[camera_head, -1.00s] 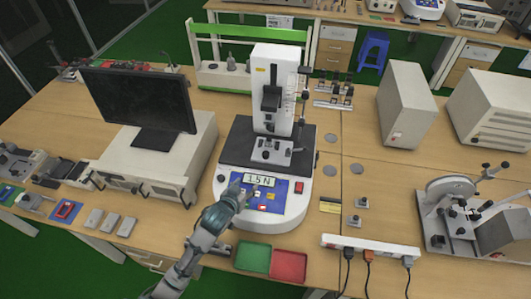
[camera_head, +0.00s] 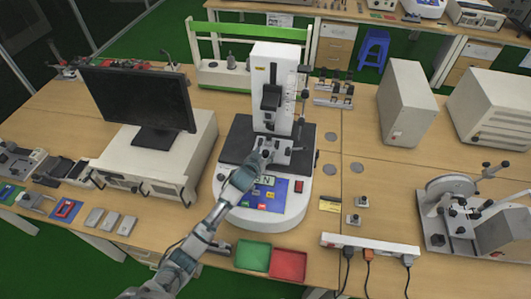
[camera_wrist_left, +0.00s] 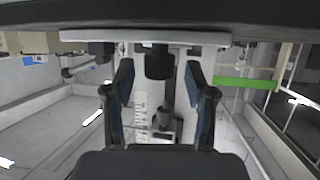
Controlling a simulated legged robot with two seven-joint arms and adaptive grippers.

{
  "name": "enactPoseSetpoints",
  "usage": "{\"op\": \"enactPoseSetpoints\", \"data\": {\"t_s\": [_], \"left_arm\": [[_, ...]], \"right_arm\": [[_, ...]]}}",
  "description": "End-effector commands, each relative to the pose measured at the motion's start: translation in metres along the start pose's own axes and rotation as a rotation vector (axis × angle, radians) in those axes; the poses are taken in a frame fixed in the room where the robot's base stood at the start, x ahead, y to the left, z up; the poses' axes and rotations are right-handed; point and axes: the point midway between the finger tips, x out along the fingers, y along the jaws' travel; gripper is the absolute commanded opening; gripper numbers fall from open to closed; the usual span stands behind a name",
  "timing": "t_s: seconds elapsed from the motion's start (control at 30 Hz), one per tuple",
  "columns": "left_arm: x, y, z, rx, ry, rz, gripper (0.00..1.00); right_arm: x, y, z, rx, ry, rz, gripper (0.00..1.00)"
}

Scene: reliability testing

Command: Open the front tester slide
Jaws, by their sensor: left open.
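The tester (camera_head: 276,85) is a white upright column on a round-fronted white base, standing in the middle of the table. A small metal slide block (camera_head: 272,150) sits on its dark plate, in front of the column. My left gripper (camera_head: 262,148) reaches over the blue control panel (camera_head: 272,197) to the near left side of the slide block. Whether it touches the block cannot be told. In the left wrist view my left gripper (camera_wrist_left: 160,90) is open, its fingers apart with nothing clearly between them. My right gripper does not show.
A monitor (camera_head: 140,98) on a white box (camera_head: 150,165) stands left of the tester. A green tray (camera_head: 253,256) and a red tray (camera_head: 289,265) lie at the front edge. A power strip (camera_head: 372,245) lies right of them. A green-edged rack (camera_head: 225,75) stands behind.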

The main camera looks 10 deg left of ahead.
Motion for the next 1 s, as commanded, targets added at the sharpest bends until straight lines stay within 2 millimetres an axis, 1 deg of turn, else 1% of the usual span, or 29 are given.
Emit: {"op": "enactPoseSetpoints", "data": {"t_s": [0.03, 0.1, 0.2, 0.47, 0.57, 0.6, 0.7, 1.0], "left_arm": [[0.0057, 0.0000, -0.0002, 0.000, 0.000, 0.000, 0.56], [0.0108, -0.0001, 0.0003, 0.000, -0.001, 0.000, 0.56], [0.0146, 0.0002, 0.0001, 0.001, 0.000, 0.000, 0.56], [0.0154, 0.0002, 0.0001, 0.001, 0.000, 0.000, 0.56], [0.0154, 0.0002, 0.0002, 0.001, 0.000, 0.000, 0.33], [0.0154, 0.0002, 0.0002, 0.001, 0.000, 0.000, 0.23], [0.0154, 0.0001, 0.0002, 0.001, 0.000, 0.000, 0.00], [0.0150, 0.0002, 0.0000, 0.000, -0.001, 0.000, 0.00]], "right_arm": [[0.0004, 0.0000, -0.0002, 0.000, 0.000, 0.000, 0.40], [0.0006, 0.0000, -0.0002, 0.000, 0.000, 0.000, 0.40], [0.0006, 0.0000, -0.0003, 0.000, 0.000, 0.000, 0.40], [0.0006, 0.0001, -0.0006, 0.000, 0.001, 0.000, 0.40], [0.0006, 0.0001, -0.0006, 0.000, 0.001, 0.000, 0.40], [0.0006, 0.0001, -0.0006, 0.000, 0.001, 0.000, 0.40], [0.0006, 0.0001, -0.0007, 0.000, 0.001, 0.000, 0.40], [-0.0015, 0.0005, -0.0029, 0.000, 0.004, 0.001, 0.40]]}}
